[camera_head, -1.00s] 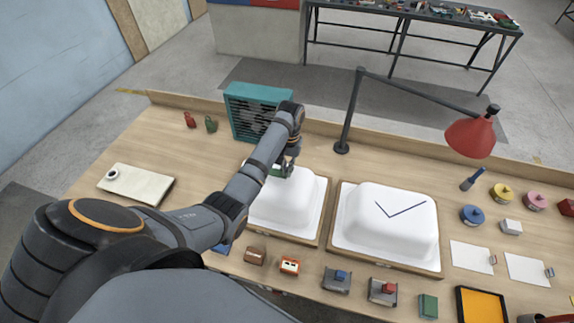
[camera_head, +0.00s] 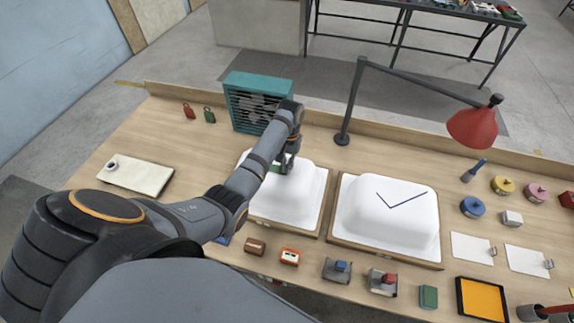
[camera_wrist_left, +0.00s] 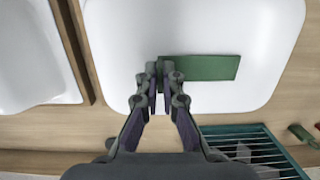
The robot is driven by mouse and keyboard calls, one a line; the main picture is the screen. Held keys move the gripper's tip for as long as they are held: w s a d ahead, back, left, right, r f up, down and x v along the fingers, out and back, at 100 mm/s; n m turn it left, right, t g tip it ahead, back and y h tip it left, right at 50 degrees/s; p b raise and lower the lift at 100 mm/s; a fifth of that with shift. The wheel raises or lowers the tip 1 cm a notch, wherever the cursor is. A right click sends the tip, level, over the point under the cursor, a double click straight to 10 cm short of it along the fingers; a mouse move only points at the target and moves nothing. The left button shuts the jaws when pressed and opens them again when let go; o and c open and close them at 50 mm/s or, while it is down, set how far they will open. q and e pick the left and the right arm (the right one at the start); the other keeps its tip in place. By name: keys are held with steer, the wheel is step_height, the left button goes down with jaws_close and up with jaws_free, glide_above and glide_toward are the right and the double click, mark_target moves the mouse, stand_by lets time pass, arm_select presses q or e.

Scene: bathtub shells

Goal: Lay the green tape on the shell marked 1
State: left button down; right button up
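Two white shells stand on wooden-edged boards: a left shell (camera_head: 297,198) and a right shell (camera_head: 385,222) with a blue angled line on top. I cannot read a number on either. My left gripper (camera_head: 284,163) is over the far part of the left shell. In the left wrist view its fingers (camera_wrist_left: 160,70) are close together at the left end of the flat green tape (camera_wrist_left: 208,67), seemingly shut on it. The tape lies across the shell's white surface in that view; whether it touches cannot be told. My right gripper is not in view.
A teal fan box (camera_head: 257,101) stands just behind the left shell. A red lamp (camera_head: 472,127) reaches over the right side. Stamps, a green block (camera_head: 428,297) and an orange tray (camera_head: 482,299) line the front. A cream board (camera_head: 136,176) lies left.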

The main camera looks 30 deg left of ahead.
arm_select(q)
steer(key=shift+f, duration=0.15)
stand_by(0.4)
steer(key=c, duration=1.4)
jaws_free()
steer(key=shift+c, duration=0.2)
steer(key=o, duration=0.5)
step_height(320, 180, up, 3)
steer(key=p, duration=0.2)
steer(key=shift+f+p, duration=0.1)
steer(key=shift+p, duration=0.2)
steer(key=shift+r, duration=2.1)
